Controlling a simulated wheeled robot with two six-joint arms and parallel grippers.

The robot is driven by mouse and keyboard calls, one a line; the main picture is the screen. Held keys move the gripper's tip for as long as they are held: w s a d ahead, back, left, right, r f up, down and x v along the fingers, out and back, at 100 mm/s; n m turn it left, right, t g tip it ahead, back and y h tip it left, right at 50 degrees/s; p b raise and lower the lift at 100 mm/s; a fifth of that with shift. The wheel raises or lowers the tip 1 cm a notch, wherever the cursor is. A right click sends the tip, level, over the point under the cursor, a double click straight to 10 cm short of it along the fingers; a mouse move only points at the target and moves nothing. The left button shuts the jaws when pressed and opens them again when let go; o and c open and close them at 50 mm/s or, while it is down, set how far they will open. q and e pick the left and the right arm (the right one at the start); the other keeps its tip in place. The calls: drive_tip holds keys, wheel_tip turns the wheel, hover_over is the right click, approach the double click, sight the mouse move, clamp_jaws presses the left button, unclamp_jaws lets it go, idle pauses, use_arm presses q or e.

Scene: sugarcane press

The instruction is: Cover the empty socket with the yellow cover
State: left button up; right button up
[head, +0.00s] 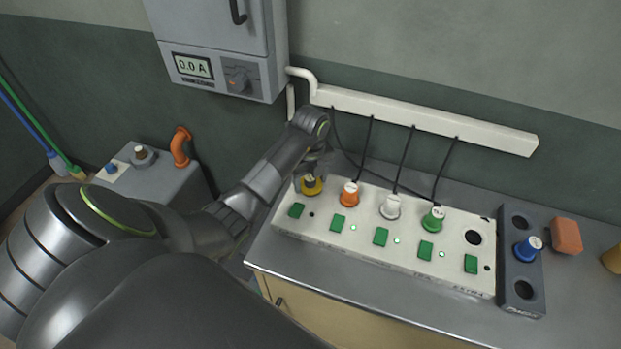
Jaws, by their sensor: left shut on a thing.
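The white power strip (457,272) lies on the metal bench with a row of sockets. The yellow cover (312,187) is at its leftmost socket position, and no cord is clearly seen on it. My left gripper (314,174) is shut on the yellow cover from above; its fingers partly hide it. I cannot tell whether the cover is fully seated. The rightmost socket (473,237) is open and dark, with nothing in it. My right gripper is not in view.
Orange (349,194), white (390,207) and green (433,219) plugs stand in the middle sockets, black cords rising behind. A dark holder (510,265) at right has a blue-topped piece (527,247) between two empty holes. An orange block (567,236) lies beyond.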

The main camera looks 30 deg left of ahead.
sight(310, 178)
use_arm(q)
drive_tip(key=shift+f+b, duration=0.3)
drive_tip(key=shift+f, duration=0.2)
drive_tip(key=o, duration=0.7)
drive_tip(key=shift+r, duration=0.1)
drive_tip(key=shift+r+p, duration=0.9)
drive_tip(key=shift+r, duration=0.05)
wheel_tip(310, 178, up, 9)
drive_tip(key=p, duration=0.7)
drive_tip(key=shift+p, duration=0.3)
